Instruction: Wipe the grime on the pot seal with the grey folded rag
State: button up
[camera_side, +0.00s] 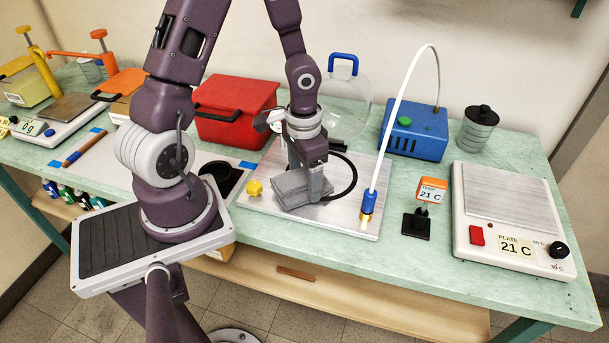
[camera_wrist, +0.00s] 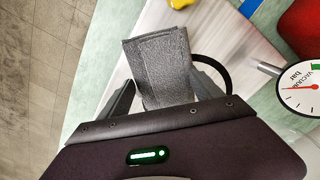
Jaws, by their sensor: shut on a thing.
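My gripper (camera_side: 314,178) is shut on the grey folded rag (camera_side: 290,190), low over the pale metal plate (camera_side: 357,219). I cannot tell whether the rag touches the plate. In the wrist view the rag (camera_wrist: 160,62) stands out between the two fingers of my gripper (camera_wrist: 165,92). A black curved band (camera_side: 353,178) arcs beside my gripper on the right and shows behind the rag in the wrist view (camera_wrist: 218,66). It may be the pot seal, but I cannot be sure. No grime is visible; the rag and gripper hide part of the plate.
A yellow knob (camera_side: 254,187) is left of the rag.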

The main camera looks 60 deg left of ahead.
aim_at(325, 189)
jog(key=shift+f, duration=0.65)
jog(key=shift+w+d+f, duration=0.15)
jog(key=shift+w+d, duration=1.5)
jog(key=shift+c, duration=0.7)
jog(key=shift+s+a, duration=1.55)
jog(key=shift+c, duration=0.9)
jog(key=shift+r, duration=2.6)
jog(key=shift+r, duration=0.1)
